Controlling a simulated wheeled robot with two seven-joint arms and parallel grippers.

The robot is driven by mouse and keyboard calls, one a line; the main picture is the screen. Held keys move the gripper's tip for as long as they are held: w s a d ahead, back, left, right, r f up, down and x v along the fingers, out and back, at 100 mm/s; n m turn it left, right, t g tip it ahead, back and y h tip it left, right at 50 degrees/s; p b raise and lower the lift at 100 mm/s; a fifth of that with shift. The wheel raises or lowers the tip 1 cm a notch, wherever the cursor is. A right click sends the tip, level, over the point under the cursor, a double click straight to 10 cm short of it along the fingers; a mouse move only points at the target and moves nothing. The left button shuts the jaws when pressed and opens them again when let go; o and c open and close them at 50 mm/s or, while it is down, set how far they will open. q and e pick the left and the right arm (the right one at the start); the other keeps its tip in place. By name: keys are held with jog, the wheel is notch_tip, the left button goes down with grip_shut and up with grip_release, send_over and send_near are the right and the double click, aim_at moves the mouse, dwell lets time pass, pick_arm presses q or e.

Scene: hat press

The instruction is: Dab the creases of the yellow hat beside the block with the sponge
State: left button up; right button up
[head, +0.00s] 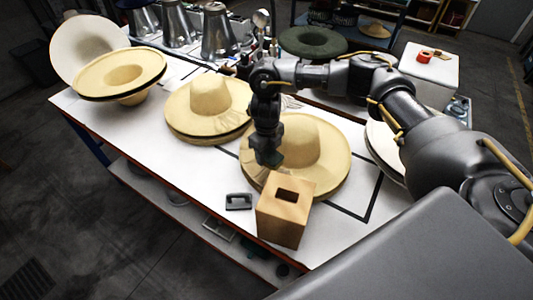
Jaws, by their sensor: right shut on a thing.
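Two yellow hats lie brim down on the white table. The nearer hat (325,160) is just behind the wooden block (284,222), which has a dark slot in its top. The other hat (205,98) is further left, with faint crease-like lines on the right of its brim. My right gripper (268,156) points down over the left part of the nearer hat. It is shut on a small dark greenish thing, apparently the sponge (272,160), mostly hidden by the fingers. I cannot tell whether it touches the hat. My left gripper is out of view.
An upturned yellow hat (122,75) stands at the left end. Metal cones (219,35) and a dark green hat (313,42) are behind. The front-left tabletop is clear.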

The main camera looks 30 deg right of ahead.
notch_tip(320, 180, up, 4)
jog(key=p, duration=0.2)
jog(key=shift+p, duration=0.4)
jog(key=shift+r+p, duration=0.35)
jog(key=shift+r, duration=0.75)
